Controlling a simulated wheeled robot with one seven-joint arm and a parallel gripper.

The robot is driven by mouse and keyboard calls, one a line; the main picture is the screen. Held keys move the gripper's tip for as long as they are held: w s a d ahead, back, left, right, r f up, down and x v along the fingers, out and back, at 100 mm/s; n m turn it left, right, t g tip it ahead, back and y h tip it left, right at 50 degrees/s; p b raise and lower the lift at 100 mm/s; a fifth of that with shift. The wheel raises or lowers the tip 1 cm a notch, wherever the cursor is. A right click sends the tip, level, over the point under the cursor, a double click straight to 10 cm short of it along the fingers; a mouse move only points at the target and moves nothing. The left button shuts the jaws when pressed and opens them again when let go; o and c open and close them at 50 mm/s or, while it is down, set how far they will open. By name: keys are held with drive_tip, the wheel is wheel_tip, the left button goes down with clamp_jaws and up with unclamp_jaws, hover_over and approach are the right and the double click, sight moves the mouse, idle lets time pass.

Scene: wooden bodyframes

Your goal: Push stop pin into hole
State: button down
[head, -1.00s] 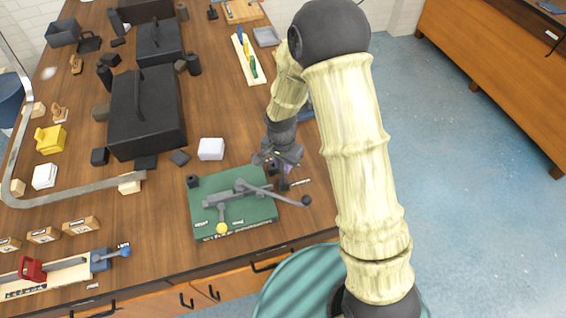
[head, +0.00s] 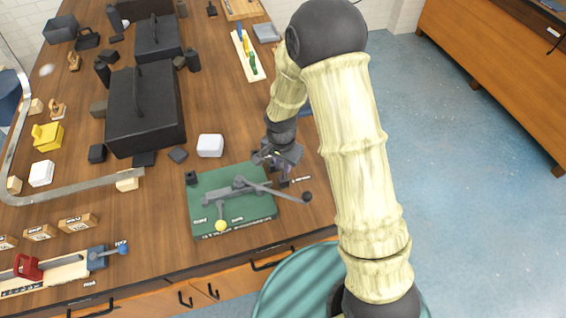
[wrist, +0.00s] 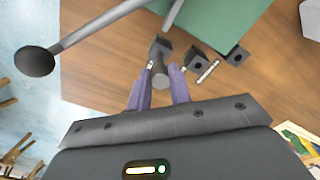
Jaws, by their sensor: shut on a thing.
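The green board (head: 235,228) lies on the wooden table and carries a grey lever mechanism (head: 225,194) with a black ball knob (head: 307,196) and a yellow ball knob (head: 221,226). My gripper (wrist: 161,70) has purple fingers, shut on a grey round-headed pin (wrist: 161,79), which looks like the stop pin. In the wrist view the pin is in line with a dark block (wrist: 160,46). I cannot tell whether its tip is inside a hole. In the head view my gripper (head: 282,166) is at the board's right edge and hides the pin.
A dark block with a hole (wrist: 196,59) and a small pale strip (wrist: 208,71) are beside the pin. A white box (head: 210,146) is behind the board. The table's right edge is close to my arm.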

drive_tip(key=c, duration=1.2)
unclamp_jaws()
wheel_tip(320, 180, up, 17)
drive_tip(key=b, duration=0.3)
drive_tip(key=shift+s+a+r, duration=0.15)
drive_tip(key=shift+s, duration=0.1)
drive_tip(key=s+d+f+n+t, duration=0.1)
drive_tip(key=s+d+f+n, duration=0.1)
drive_tip(key=s+d, duration=0.3)
drive_tip(key=s+d+f+n+t, duration=0.1)
drive_tip(key=s+d+n, duration=0.3)
drive_tip(key=d, duration=0.5)
drive_tip(key=shift+s+f+n, duration=0.3)
drive_tip(key=shift+s+f, duration=0.25)
drive_tip(key=shift+s, duration=0.7)
